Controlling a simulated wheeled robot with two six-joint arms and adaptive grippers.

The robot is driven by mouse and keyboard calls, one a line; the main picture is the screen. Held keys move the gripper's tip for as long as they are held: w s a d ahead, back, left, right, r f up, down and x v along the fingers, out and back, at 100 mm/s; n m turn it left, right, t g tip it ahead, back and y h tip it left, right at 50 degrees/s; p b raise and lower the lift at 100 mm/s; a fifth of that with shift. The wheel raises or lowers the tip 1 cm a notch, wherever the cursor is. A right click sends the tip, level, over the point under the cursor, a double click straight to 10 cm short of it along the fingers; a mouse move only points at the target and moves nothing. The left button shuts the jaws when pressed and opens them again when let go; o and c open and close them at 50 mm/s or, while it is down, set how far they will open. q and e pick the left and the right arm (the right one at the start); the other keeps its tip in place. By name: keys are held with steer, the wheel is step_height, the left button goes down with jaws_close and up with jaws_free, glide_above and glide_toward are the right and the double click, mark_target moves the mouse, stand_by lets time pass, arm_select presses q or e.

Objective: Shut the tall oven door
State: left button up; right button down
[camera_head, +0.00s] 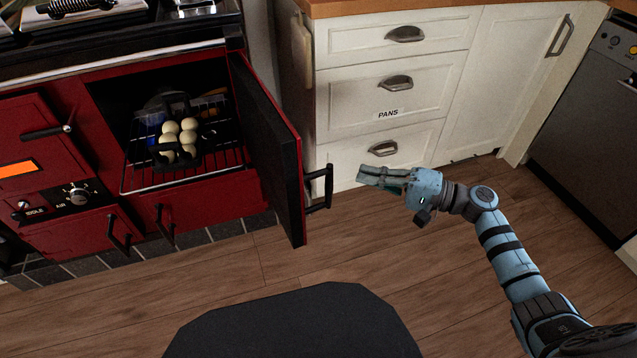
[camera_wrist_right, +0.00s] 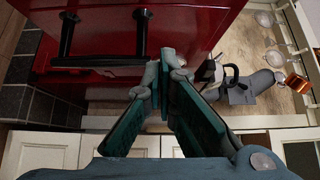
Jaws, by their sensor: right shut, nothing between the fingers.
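The tall oven door (camera_head: 272,147) stands open on the red range, swung out towards me, its dark inner face showing in the head view. Its black handle (camera_head: 318,188) sticks out to the right near the door's lower free edge. My right gripper (camera_head: 362,174) is shut and empty, just right of the handle with a gap between them, fingers pointing left. In the wrist view its fingers (camera_wrist_right: 160,78) come together in front of a red panel with black bars. My left gripper is out of view.
Inside the oven, a wire rack (camera_head: 190,181) carries a dark holder with several pale round items (camera_head: 180,136). White drawers (camera_head: 392,97) stand right of the door, behind my gripper. Wooden floor (camera_head: 270,262) is open in front. A grey appliance (camera_head: 590,120) stands far right.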

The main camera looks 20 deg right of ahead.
mark_target(316, 176)
steer(key=x, duration=0.3)
steer(key=s+x, duration=0.1)
steer(key=x, duration=0.2)
steer(key=a+x, duration=0.1)
steer(key=x, duration=0.2)
steer(key=shift+s+a+b, duration=0.1)
steer(key=shift+a+b, duration=0.15)
steer(key=shift+b, duration=0.1)
steer(key=shift+s+a, duration=0.15)
steer(key=shift+a, duration=0.5)
steer(key=shift+a+f, duration=0.1)
